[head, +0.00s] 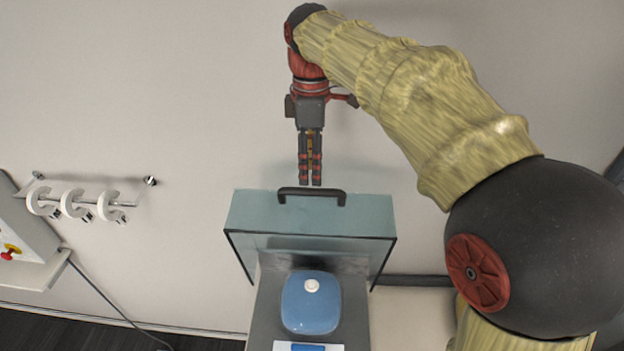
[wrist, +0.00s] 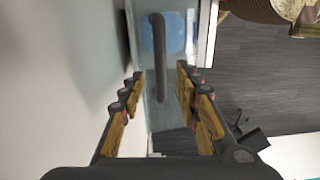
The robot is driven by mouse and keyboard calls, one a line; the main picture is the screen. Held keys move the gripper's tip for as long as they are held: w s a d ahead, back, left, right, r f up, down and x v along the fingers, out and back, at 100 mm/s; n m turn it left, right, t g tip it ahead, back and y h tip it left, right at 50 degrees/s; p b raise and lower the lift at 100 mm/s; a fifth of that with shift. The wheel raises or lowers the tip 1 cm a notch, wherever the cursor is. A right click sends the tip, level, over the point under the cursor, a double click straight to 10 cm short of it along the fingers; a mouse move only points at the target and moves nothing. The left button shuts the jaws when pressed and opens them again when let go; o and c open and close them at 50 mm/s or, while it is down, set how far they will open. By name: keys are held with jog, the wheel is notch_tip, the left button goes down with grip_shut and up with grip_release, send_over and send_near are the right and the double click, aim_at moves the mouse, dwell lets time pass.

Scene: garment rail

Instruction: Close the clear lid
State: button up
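The clear lid (head: 250,212) is a see-through, bluish cover with dark edges, standing raised over a grey stand. A black bar handle (head: 312,190) is on its upper edge. My gripper (head: 310,184) points down just above the handle, fingertips close to it. In the wrist view my gripper (wrist: 160,73) is open, with a gap between its fingers. The handle (wrist: 158,50) shows beyond and between the fingertips, and nothing is held. Whether a finger touches the handle, I cannot tell.
A blue rounded object with a white knob (head: 311,314) sits on the grey stand (head: 262,315) below the lid. White hooks (head: 74,204) hang on a wall rail at left. A panel with a red button (head: 8,254) is at far left. The wall lies close behind.

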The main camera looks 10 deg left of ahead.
aim_at(311, 189)
jog(key=shift+s+f+p, duration=0.1)
jog(key=shift+f+p, duration=0.2)
jog(key=shift+f, duration=2.35)
jog(key=c, duration=0.3)
grip_shut()
